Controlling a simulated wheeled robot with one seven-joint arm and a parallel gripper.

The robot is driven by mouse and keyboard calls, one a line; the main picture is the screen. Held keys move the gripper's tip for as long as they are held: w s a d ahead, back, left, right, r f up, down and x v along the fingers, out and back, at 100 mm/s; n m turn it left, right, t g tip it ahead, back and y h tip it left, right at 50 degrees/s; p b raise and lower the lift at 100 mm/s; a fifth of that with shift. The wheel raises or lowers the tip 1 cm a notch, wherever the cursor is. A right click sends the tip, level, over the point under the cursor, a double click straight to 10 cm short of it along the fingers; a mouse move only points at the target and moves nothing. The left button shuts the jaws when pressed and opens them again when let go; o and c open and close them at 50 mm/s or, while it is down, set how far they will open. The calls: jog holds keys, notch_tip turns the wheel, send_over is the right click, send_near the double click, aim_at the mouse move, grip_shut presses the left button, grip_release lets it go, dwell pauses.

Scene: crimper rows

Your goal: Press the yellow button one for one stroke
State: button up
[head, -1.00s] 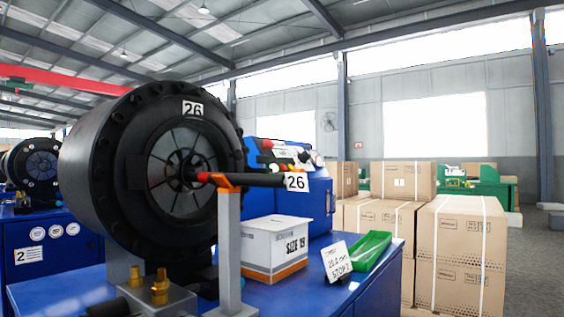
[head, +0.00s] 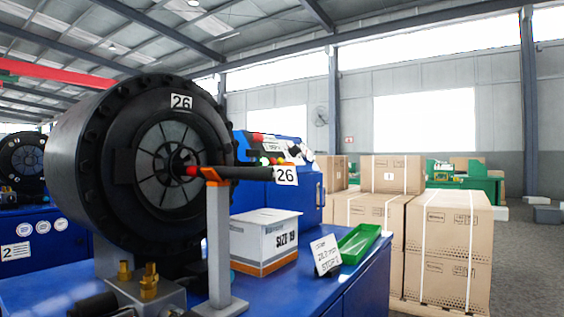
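The black crimper (head: 85,150) marked 26 stands at the left on a blue bench. The hose rests on an orange-topped grey stand (head: 217,240). Behind it is a blue control cabinet (head: 308,195) with a small panel (head: 268,144) showing red and green spots. A yellow button cannot be made out there; the hose, tag and dark shapes cover part of the panel. My gripper is not in view.
Strapped cartons (head: 440,250) stand to the right. Open floor (head: 525,270) shows at the far right.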

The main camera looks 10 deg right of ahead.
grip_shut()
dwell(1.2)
